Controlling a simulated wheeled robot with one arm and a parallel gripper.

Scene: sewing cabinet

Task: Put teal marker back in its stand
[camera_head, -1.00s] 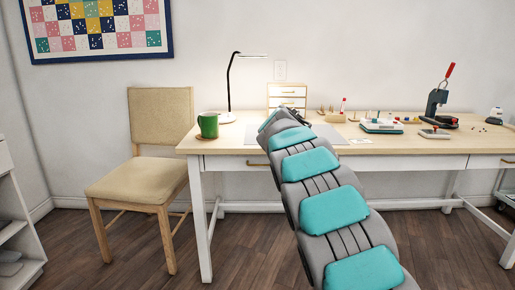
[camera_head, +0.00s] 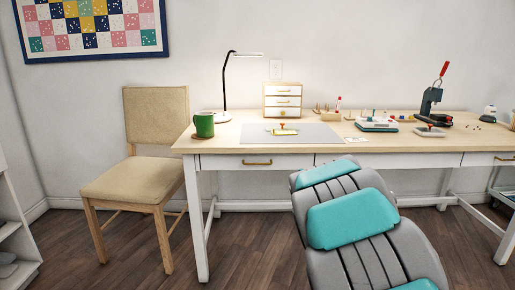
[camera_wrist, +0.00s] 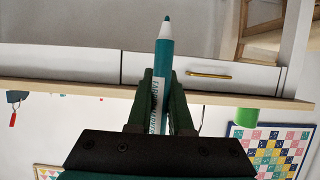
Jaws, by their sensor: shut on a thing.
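The teal marker (camera_wrist: 165,55) has a white body label and a teal tip. In the wrist view it stands lengthwise between the dark fingers of my gripper (camera_wrist: 160,78), tip toward the top of the picture. My gripper is shut on it. In the head view the gripper and marker are hidden behind or below my arm. A small light wooden block (camera_head: 330,116) with a red-tipped white marker (camera_head: 338,103) upright in it stands on the table's back part. It looks like the stand, but its slots are too small to make out.
A chair (camera_head: 150,150) stands left. The table's front edge is free.

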